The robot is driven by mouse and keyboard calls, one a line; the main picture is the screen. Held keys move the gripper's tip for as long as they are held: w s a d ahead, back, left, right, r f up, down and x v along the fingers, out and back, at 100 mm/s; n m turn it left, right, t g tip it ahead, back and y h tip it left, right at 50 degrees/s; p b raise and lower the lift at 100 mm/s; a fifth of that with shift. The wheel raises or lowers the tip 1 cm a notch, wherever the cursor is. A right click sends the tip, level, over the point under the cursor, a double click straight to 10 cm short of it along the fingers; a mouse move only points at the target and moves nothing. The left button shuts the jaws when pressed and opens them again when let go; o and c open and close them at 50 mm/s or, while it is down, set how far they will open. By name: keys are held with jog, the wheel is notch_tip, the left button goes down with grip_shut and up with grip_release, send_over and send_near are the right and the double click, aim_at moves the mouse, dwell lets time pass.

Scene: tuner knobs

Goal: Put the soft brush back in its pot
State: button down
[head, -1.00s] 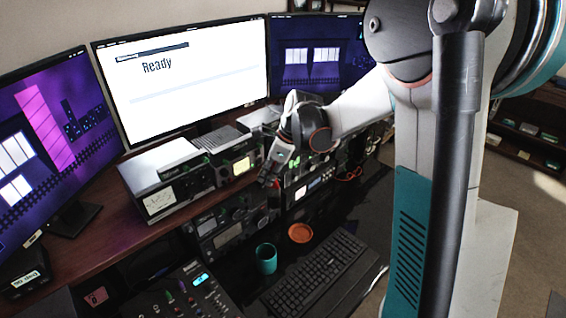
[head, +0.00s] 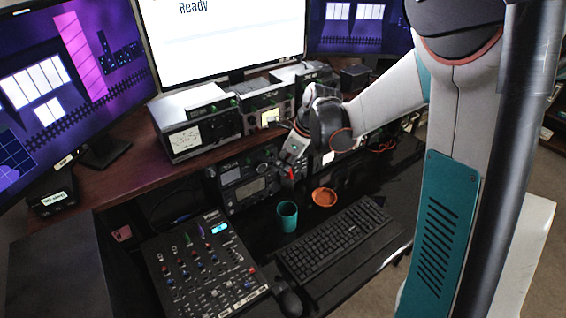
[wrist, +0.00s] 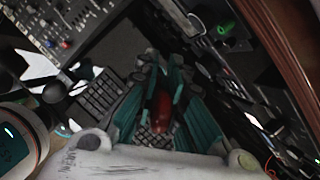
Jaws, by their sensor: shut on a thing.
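My gripper (head: 291,167) is shut on a slim red thing, apparently the soft brush (wrist: 161,108), which shows between its teal fingers in the wrist view. In the head view only a small red part of the brush (head: 291,174) shows below the fingers; its bristles cannot be made out. The teal pot (head: 287,216) stands upright on the dark desk, behind the mixer and keyboard. The gripper and brush are above and beyond the pot in the head view, apart from it.
An orange dish (head: 324,197) sits right of the pot. A keyboard (head: 338,238) and a mixer with knobs (head: 203,268) lie in front. A radio (head: 248,186) stands close behind, under a wooden shelf bearing instruments (head: 200,138) and monitors (head: 222,40).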

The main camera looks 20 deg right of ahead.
aim_at(285, 185)
jog(key=shift+f+b, duration=3.8)
jog(key=shift+f, duration=1.35)
jog(key=c, duration=1.6)
grip_release()
jog(key=shift+r, duration=0.15)
jog(key=v, duration=1.1)
jog(key=shift+d+r, duration=0.15)
jog(key=shift+r, duration=0.2)
jog(key=shift+s, duration=0.1)
